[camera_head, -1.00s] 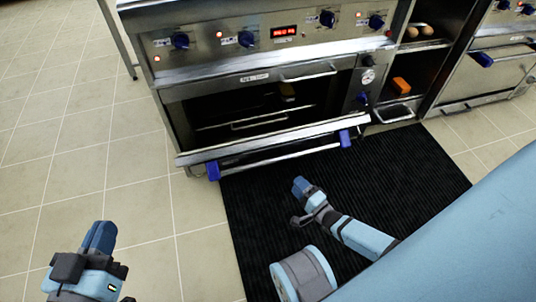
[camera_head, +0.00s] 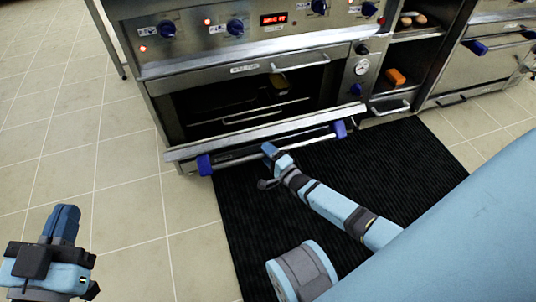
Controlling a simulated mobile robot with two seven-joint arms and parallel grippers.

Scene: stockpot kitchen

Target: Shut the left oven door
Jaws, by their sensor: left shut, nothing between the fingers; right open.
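The left oven's door (camera_head: 250,141) is folded down open at the front of the steel oven (camera_head: 240,68). A handle bar with two blue end brackets (camera_head: 204,165) runs along its outer edge. The oven cavity (camera_head: 245,103) shows dark above it, with racks inside. My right gripper (camera_head: 268,149) is at the handle bar, near its middle and just in front of it; I cannot tell whether they touch. Its fingers are seen end-on and hold nothing visible. My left gripper (camera_head: 66,213) is shut and empty over the tiled floor at the lower left, well away from the door.
A black ribbed mat (camera_head: 400,160) lies on the floor before the oven. Shelves right of the oven hold an orange block (camera_head: 396,77) and brown rolls (camera_head: 413,20). A second oven (camera_head: 490,60) stands at far right.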

